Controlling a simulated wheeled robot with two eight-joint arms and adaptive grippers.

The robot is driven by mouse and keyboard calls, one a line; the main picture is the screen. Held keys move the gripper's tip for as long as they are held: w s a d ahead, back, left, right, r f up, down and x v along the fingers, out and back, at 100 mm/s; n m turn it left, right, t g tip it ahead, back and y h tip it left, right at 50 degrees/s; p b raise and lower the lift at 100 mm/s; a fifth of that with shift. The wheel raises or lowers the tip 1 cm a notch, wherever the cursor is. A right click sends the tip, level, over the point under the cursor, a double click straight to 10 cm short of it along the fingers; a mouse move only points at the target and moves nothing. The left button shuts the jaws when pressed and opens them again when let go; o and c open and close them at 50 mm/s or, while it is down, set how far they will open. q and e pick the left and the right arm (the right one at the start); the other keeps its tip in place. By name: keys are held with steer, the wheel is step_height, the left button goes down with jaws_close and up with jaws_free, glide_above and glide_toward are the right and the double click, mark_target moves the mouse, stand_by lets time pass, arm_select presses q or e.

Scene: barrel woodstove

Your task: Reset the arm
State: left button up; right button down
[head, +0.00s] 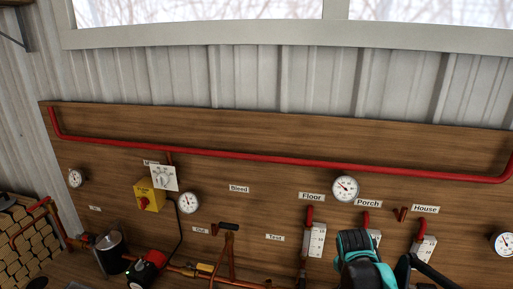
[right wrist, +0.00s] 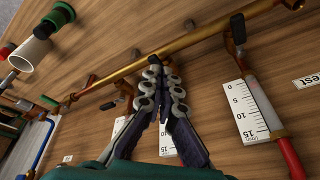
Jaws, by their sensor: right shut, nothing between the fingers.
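My right gripper shows in the right wrist view (right wrist: 160,76). Its two jointed fingers meet at the tips, with nothing visible between them. The tips appear in front of a brass pipe (right wrist: 205,40); I cannot tell whether they touch it. In the head view, a teal and black part of my right arm is at the lower right, in front of the wooden panel (head: 240,140), and the fingers are hidden. My left gripper is in neither view.
A red pipe (head: 255,156) crosses the panel above my arm. Gauges (head: 345,188), labels and a yellow box (head: 149,195) are mounted on it. White scale plates (head: 314,240) with red pipes stand near my arm. The right wrist view shows a scale (right wrist: 246,112) close right of the fingers. Stacked logs (head: 30,235) are at left.

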steer(key=s+a+f+n+t+y+b, duration=0.1)
steer(key=s+a+f+n+t+b, duration=0.1)
steer(key=s+a+n, duration=0.2)
steer(key=s+a+f+n+t+y+b, duration=0.1)
steer(key=s+a+f+n+t+b, duration=0.1)
steer(key=s+a+n, duration=0.3)
steer(key=s+n, duration=0.2)
steer(key=s, duration=0.2)
steer(key=shift+s+f+y+b, duration=0.15)
steer(key=shift+f+y+b, duration=0.05)
steer(key=shift+y+b, duration=0.1)
